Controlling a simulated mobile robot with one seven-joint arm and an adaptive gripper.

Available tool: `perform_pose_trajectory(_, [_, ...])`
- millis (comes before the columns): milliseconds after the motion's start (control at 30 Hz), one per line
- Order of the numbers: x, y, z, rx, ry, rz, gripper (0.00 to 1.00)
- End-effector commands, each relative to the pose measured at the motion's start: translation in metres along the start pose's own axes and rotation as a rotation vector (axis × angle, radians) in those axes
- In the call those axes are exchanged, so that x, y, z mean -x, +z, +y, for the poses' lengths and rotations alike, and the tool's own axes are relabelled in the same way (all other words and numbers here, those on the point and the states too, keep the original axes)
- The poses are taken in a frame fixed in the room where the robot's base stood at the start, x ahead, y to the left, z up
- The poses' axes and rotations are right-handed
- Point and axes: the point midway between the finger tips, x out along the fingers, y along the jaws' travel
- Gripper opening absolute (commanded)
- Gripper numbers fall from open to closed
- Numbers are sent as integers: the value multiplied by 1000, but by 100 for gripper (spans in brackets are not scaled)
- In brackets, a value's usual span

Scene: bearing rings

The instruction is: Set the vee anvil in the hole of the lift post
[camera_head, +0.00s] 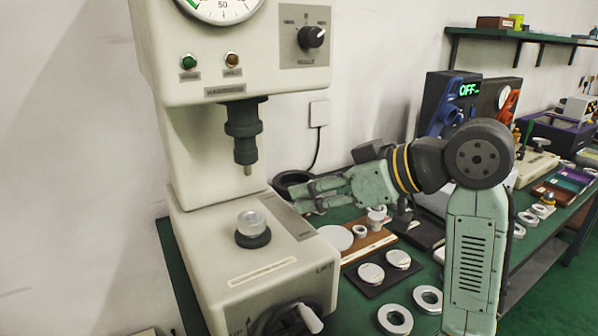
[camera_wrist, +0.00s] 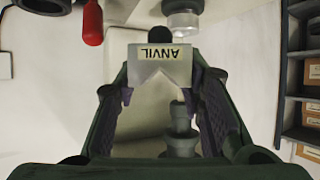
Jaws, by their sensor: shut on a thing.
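The vee anvil (camera_wrist: 143,62) is a pale block marked ANVIL with a V notch. My gripper (camera_wrist: 161,88) is shut on its two sides. The lettering is upside down in the wrist view, the notch faces the picture's bottom and a dark stem (camera_wrist: 158,35) points to the top. The lift post (camera_head: 251,224) is a short bright metal cylinder on a black collar, on the machine's base; it also shows in the wrist view (camera_wrist: 183,21), apart from the anvil. In the head view my gripper (camera_head: 305,194) is right of the post and higher in the picture. The anvil is not clear there.
The machine's dark spindle (camera_head: 243,135) hangs above the post and also shows in the wrist view (camera_wrist: 181,135). A knob wheel (camera_head: 295,320) is on the base's front. Metal rings (camera_head: 395,319) and discs on boards lie on the green bench to the right.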

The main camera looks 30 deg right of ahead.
Motion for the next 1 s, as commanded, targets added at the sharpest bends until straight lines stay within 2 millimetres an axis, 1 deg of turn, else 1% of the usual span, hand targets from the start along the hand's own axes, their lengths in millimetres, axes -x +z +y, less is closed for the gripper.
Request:
perform_pose_trajectory(100, [1, -3, -2, 4, -6, 2, 0])
perform_pose_trajectory(267, [-9, -7, -5, 4, -5, 2, 0])
perform_pose_trajectory(1000, [-77, -44, -27, 4, -5, 1, 0])
